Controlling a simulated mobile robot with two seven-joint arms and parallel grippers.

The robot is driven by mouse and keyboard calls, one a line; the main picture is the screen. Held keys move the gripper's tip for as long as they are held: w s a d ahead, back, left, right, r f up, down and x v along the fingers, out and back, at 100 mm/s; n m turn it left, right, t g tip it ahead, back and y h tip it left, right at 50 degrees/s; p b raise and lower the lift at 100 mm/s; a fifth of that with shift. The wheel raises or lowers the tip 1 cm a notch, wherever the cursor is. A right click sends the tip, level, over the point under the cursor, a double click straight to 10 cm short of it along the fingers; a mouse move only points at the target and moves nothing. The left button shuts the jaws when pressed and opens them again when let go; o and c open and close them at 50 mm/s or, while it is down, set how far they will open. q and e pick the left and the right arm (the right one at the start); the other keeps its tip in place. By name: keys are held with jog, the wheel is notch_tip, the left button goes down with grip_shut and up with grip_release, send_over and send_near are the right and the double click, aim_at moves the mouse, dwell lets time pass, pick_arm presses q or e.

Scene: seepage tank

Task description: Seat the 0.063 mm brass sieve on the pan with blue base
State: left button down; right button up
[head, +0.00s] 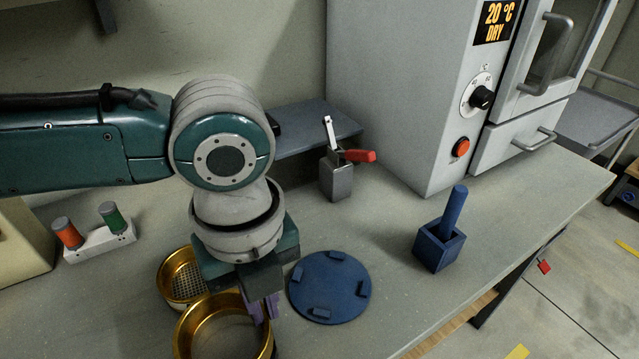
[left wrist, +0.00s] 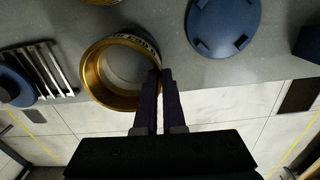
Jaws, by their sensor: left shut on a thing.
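A round brass sieve (head: 222,331) is at the bottom of the head view, cut off by the edge. A blue round plate (head: 329,286) with several raised blocks lies to the right. I cannot identify a pan with certainty.
A blue square holder (head: 437,249) with an upright rod stands at the right. A toggle clamp (head: 336,180) with a red handle and the grey oven (head: 410,90) stand behind. A slotted rack (left wrist: 38,72) is left in the wrist view. The bench between plate and holder is clear.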

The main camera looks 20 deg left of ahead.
pick_arm(q)
jog(key=shift+f+b, duration=0.85)
jog(key=shift+f, duration=0.25)
jog(key=c, duration=0.9)
grip_release()
jog(key=shift+r, duration=0.1)
notch_tip(320, 180, up, 10)
jog(key=shift+p, duration=0.65)
